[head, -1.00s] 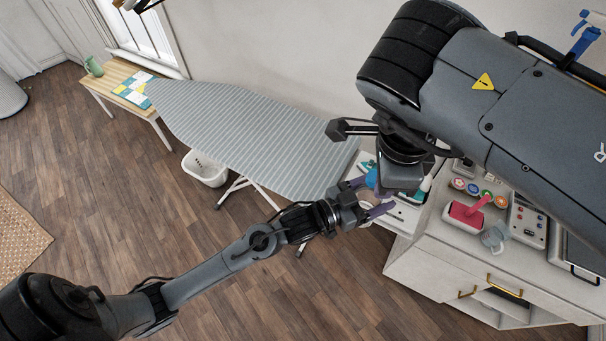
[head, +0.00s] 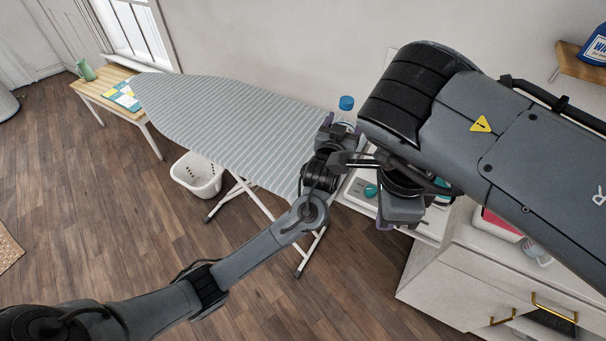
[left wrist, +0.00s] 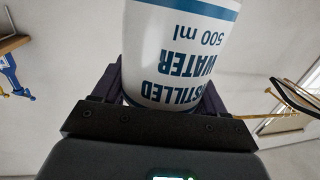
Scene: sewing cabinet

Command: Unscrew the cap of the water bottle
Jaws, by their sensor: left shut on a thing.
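The water bottle, a white bottle with blue lettering, fills the upper middle of the left wrist view (left wrist: 180,55), its print upside down there. In the head view its blue cap (head: 346,103) is on top and the bottle is raised beside the ironing board's right end. My left gripper (head: 341,127) is shut on the bottle's body, with a dark finger on each side in the left wrist view. The cap is out of the left wrist view. My right gripper (head: 405,222) hangs pointing down, right of and nearer than the bottle. Its fingers are mostly hidden behind its own body.
A grey striped ironing board (head: 225,120) lies left of the bottle. A white surface (head: 358,192) with a teal item is below the grippers. A white cabinet (head: 455,290) stands at right. A white basket (head: 198,176) is on the floor.

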